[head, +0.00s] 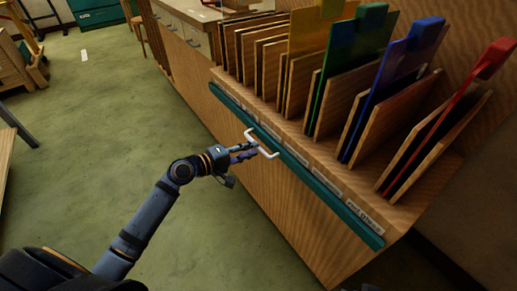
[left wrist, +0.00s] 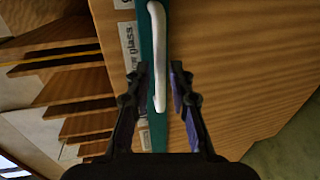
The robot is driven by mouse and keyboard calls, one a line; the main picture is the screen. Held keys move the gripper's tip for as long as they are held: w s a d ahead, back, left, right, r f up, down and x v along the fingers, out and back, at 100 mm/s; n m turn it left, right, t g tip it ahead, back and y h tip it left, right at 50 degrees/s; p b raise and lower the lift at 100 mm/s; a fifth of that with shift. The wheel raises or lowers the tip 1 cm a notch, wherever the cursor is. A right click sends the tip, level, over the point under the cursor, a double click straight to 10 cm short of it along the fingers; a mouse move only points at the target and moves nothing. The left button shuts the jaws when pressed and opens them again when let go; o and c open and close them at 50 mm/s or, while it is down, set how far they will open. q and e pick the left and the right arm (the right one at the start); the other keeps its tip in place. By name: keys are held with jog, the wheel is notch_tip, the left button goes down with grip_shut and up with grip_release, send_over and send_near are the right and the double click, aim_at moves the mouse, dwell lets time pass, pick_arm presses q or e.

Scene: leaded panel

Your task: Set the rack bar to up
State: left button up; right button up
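The rack bar (head: 352,217) is a long teal strip along the front edge of the wooden rack, below the paper labels. It also shows in the left wrist view (left wrist: 149,20). A white bar handle (head: 268,153) stands out from its front. My left gripper (head: 254,150) is at this handle. In the left wrist view, its two fingers (left wrist: 160,72) stand apart, one on each side of the white handle (left wrist: 157,45), with gaps between. I cannot tell whether either finger touches it. My right gripper is not in view.
Several upright panels stand in the rack, with tabbed yellow, green (head: 345,45), blue (head: 405,65) and red (head: 450,100) ones among them. A drawer cabinet (head: 185,30) adjoins the rack at the back. The green floor (head: 90,130) to the left is mostly clear.

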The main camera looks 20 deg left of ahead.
pick_arm(q)
jog(key=shift+x, duration=1.8)
grip_shut()
